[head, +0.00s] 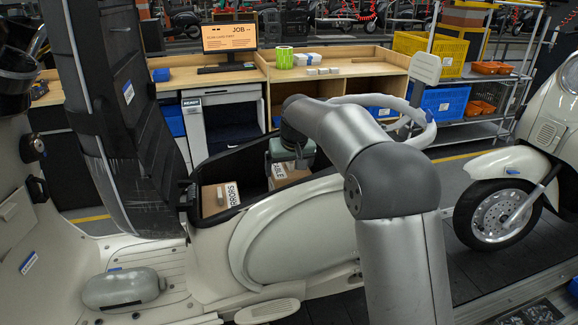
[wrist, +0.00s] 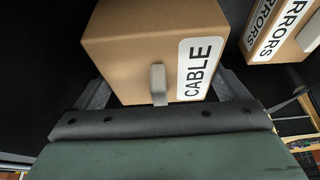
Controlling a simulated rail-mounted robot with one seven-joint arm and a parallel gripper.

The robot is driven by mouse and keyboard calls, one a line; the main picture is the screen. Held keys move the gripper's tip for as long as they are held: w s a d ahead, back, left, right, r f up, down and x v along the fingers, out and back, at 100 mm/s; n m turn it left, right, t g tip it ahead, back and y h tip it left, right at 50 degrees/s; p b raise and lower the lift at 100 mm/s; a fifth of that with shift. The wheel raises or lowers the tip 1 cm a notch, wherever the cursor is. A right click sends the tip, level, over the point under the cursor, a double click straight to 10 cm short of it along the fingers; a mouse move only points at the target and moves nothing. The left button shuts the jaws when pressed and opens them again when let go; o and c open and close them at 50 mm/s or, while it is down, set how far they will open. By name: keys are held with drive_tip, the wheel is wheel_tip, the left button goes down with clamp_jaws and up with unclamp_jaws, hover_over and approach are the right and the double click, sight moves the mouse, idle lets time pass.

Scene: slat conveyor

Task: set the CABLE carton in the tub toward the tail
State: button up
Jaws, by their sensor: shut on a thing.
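The CABLE carton (head: 291,174) is a brown box with a white label, partly hidden under my gripper (head: 289,164) in the head view. It fills the middle of the wrist view (wrist: 135,50), with a small grey tab on its near face. My gripper is shut on it. The carton is at the right part of the black tub (head: 240,160) under the scooter's raised seat. I cannot tell whether it touches the tub floor. A second carton (head: 219,198), labelled "...RRORS", lies in the tub's left end and shows at upper right in the wrist view (wrist: 283,30).
The raised seat (head: 125,110) stands at the tub's left. A workbench with a monitor (head: 229,38) stands behind. Bare tub floor between the cartons is hard to see.

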drive_tip(key=shift+f, duration=0.25)
drive_tip(key=o, duration=1)
drive_tip(key=b+v, duration=0.1)
drive_tip(key=v, duration=1.6)
drive_tip(key=shift+r, duration=0.2)
drive_tip(key=shift+s+d, duration=0.15)
